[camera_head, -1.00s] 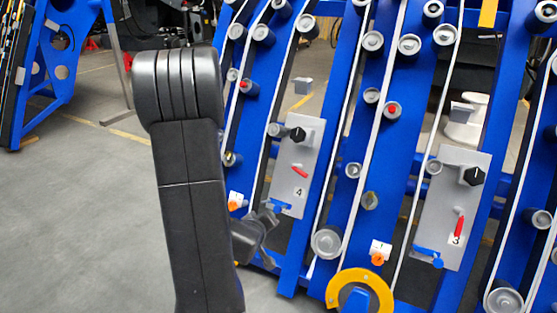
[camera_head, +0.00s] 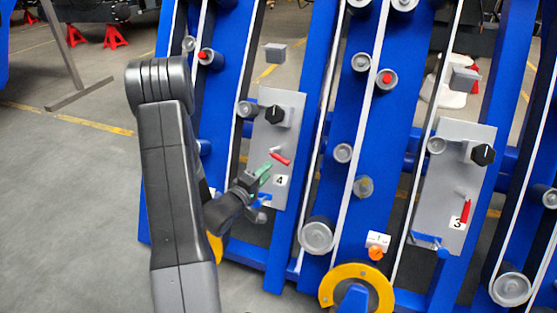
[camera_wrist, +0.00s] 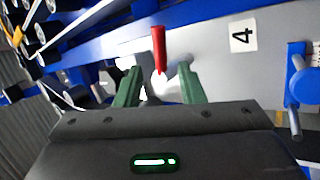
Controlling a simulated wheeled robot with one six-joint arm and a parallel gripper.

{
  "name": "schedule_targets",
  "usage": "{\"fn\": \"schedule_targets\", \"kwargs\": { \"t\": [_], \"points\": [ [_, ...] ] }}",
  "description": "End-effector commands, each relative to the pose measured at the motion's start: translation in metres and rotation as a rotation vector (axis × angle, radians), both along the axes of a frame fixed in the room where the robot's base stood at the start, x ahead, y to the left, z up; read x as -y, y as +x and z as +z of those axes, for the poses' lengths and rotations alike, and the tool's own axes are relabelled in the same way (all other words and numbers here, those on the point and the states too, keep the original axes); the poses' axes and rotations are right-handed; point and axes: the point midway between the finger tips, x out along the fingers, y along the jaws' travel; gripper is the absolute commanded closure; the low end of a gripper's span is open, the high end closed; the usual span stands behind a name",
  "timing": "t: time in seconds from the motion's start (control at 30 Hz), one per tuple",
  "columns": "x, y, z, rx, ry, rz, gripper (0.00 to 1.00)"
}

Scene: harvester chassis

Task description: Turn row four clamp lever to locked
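The row four clamp lever (camera_head: 280,158) is a small red handle on a grey plate (camera_head: 291,105) marked 4. In the head view it slants down to the right. In the wrist view the red lever (camera_wrist: 158,48) stands upright in the picture, its lower end near a pale round pivot. My gripper (camera_head: 266,170) is just left of and slightly below the lever in the head view. Its two green fingers (camera_wrist: 158,76) are open and apart, with the lever's lower end showing between or just beyond their tips; contact cannot be told.
A black knob (camera_head: 274,114) sits above the lever, and a blue handle (camera_wrist: 297,76) sits beyond the 4 label. Row three's plate (camera_head: 455,140) has its own red lever (camera_head: 466,211), nearly upright. Blue frame beams and rollers surround the plates. Grey floor lies open at left.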

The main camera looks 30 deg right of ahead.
Motion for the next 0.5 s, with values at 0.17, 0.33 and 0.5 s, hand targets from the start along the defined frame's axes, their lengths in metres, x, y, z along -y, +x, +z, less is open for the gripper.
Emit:
{"fn": "schedule_targets", "kwargs": {
  "t": [0.17, 0.33, 0.5],
  "points": [
    [0.037, 0.016, -0.001, 0.002, 0.000, -0.003, 0.64],
    [0.061, 0.028, 0.000, 0.002, 0.001, -0.001, 0.64],
    [0.074, 0.034, 0.002, 0.001, 0.001, 0.001, 0.64]
  ]
}}
